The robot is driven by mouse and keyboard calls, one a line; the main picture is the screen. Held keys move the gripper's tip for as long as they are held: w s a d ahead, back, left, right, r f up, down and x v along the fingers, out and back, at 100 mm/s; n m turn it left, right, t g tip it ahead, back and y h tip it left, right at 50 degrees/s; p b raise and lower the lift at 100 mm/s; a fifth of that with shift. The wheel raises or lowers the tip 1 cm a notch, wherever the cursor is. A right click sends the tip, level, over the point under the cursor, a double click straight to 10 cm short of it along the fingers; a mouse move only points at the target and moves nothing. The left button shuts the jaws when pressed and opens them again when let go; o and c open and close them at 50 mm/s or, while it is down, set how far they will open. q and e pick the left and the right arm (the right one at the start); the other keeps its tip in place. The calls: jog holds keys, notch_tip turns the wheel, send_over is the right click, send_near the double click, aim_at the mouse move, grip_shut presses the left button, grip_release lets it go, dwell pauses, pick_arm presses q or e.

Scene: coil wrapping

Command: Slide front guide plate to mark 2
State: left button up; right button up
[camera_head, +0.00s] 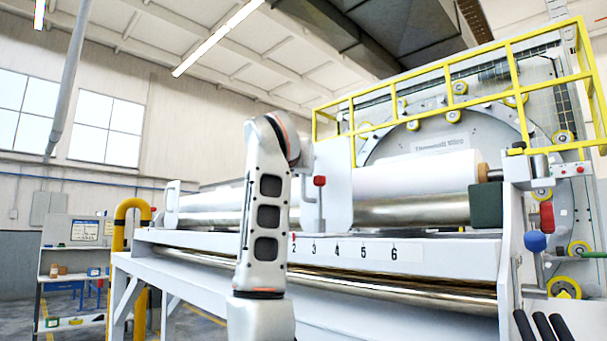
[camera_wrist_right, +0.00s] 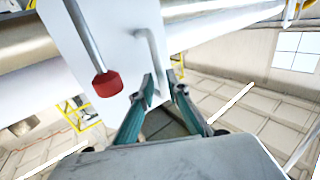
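The front guide plate (camera_head: 335,185) is an upright white plate on the machine's rail; in the head view it stands roughly above marks 3 and 4. Mark 2 (camera_head: 293,246) is just right of my arm. A red-knobbed lever (camera_head: 320,182) shows on the plate. In the right wrist view the plate (camera_wrist_right: 115,50) carries a bent grey handle (camera_wrist_right: 150,50) and the red knob (camera_wrist_right: 107,83). My right gripper (camera_wrist_right: 164,88) is open, its teal fingers either side of the handle's lower end; contact is unclear. My left gripper is not in view.
A dark green block (camera_head: 487,205) and a post with a blue ball (camera_head: 535,241) are at right. A shelf (camera_head: 75,265) stands far left.

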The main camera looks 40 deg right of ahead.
jog(key=v, duration=0.8)
jog(key=shift+s, duration=0.2)
jog(key=shift+a, duration=0.15)
